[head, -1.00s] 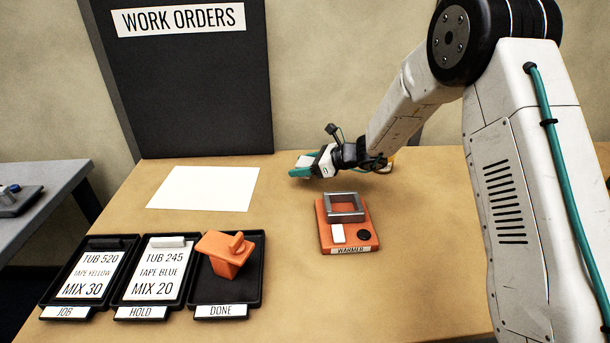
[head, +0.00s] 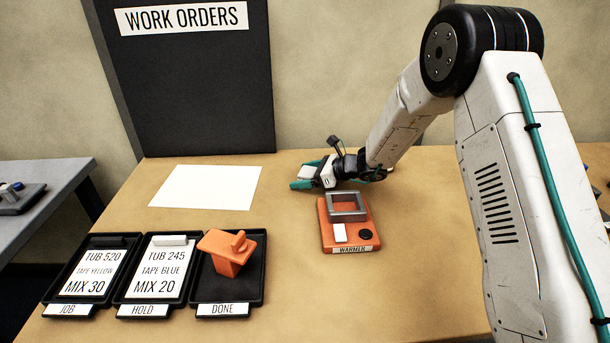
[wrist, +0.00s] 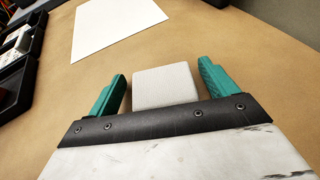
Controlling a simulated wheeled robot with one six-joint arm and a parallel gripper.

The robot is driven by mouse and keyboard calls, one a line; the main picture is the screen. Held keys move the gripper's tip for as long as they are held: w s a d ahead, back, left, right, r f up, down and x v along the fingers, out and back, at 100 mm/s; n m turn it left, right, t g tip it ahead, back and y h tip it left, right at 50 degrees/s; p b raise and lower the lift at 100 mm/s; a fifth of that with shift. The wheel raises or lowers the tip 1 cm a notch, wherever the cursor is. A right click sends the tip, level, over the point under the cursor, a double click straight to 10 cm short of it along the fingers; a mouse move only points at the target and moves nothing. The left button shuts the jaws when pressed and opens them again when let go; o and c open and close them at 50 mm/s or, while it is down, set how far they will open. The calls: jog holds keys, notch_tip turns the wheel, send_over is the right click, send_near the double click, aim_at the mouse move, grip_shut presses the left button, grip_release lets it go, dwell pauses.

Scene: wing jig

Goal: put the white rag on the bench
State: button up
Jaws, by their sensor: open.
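A pale, flat, square pad (wrist: 165,85), which looks like the folded white rag, shows between the two teal fingers in the wrist view. A narrow gap shows beside the left finger; the right finger is very close to its other edge. My gripper (head: 303,175) is open, low over the back middle of the tan bench (head: 410,270). It also shows in the wrist view (wrist: 162,72). In the head view I cannot make out the pad apart from the gripper. Whether the pad touches the bench is unclear.
A flat white sheet (head: 205,187) lies left of my gripper. An orange warmer (head: 348,236) with a grey square frame stands just in front. Black trays (head: 255,288) line the front left; an orange handled piece (head: 232,250) sits in the DONE tray. The front right bench is clear.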

jog(key=shift+d+r, duration=0.1)
jog(key=shift+r, duration=0.1)
jog(key=v, duration=1.1)
jog(key=shift+s+d+r, duration=0.15)
jog(key=shift+s+d, duration=0.05)
jog(key=shift+d, duration=0.1)
jog(key=s+r+n+g+h, duration=0.2)
jog(key=s+r+n, duration=0.45)
jog(key=s, duration=0.35)
jog(key=s+r+n+g+h, duration=0.1)
jog(key=s+r+n+g, duration=0.3)
jog(key=s+r, duration=0.5)
jog(key=s+d+n+t+h, duration=0.1)
jog(key=s+d+n+h, duration=0.3)
jog(key=s, duration=0.8)
jog(key=s+d+r+n+t+h, duration=0.1)
jog(key=s+d+n+h, duration=0.4)
jog(key=s+d+n, duration=0.3)
jog(key=s, duration=0.4)
jog(key=shift+s+h, duration=0.3)
jog(key=shift+s, duration=0.05)
